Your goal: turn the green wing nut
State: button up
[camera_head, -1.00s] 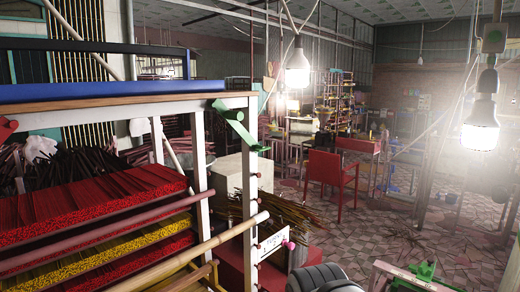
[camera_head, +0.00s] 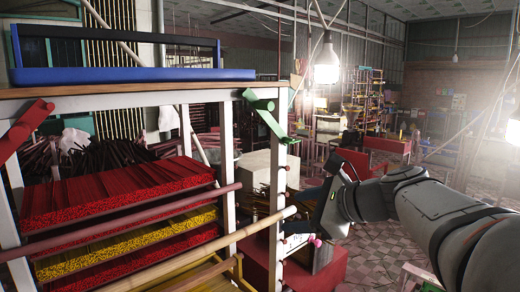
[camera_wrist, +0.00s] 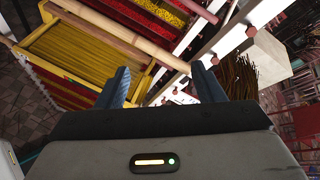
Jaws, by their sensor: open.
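The green wing nut (camera_head: 266,118) is on the upper right front post of the rack in the head view, just below the wooden top. One green wing extends down and right from its round body. I do not make it out in the wrist view. My gripper (camera_wrist: 160,78) is open, with two dark blue fingers spread and nothing held between them. In the head view my arm reaches in from the right, and its end is below and to the right of the green wing nut, apart from it. The fingertips are hard to see there.
The rack holds trays of red incense (camera_head: 120,192) and yellow incense (camera_head: 130,235). Bamboo poles (camera_head: 265,222) stick out past its right post, close to my gripper. A red wing nut (camera_head: 27,120) is on the left post. A blue tray (camera_head: 130,75) lies on top. Tiled floor lies behind.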

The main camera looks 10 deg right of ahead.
aim_at(295, 141)
jog(key=w+d+r+m+t+y, duration=0.1)
jog(key=w+d+r+m+t, duration=0.1)
jog(key=d+r+m+t, duration=0.3)
jog(key=w+d+r+m+y, duration=0.1)
jog(key=w+d+r+m, duration=0.15)
jog(key=r, duration=0.45)
jog(key=x, duration=0.4)
jog(key=p+x, duration=0.1)
jog(key=x, duration=0.3)
jog(key=shift+a+f, duration=0.25)
jog(key=shift+a, duration=0.05)
jog(key=shift+c, duration=0.3)
jog(key=shift+s, duration=0.1)
jog(key=c, duration=0.9)
